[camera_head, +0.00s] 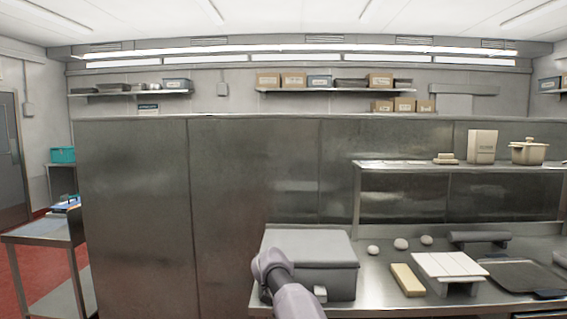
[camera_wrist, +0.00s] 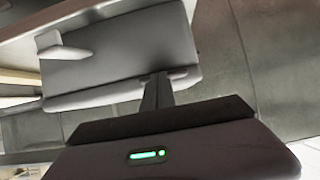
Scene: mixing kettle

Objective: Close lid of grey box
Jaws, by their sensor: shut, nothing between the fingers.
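The grey box (camera_head: 331,279) stands on the left end of the steel counter in the head view. Its grey lid (camera_head: 318,244) lies flat over the top and looks down on the box; my arm hides the front left corner. A small light latch (camera_head: 320,292) is on the front face. In the wrist view the grey box (camera_wrist: 115,60) fills the upper left, tilted, with the latch (camera_wrist: 52,44) at its left. My gripper (camera_wrist: 160,80) is shut and empty, its tips at the box's edge in that picture; I cannot tell whether they touch. The head view hides the fingertips.
Right of the box are several white round pieces (camera_head: 401,244), a yellow block (camera_head: 407,280), a white slatted board (camera_head: 449,265) and a dark tray (camera_head: 522,275). A steel shelf (camera_head: 400,167) runs above the counter. A steel cart (camera_head: 45,232) stands far left.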

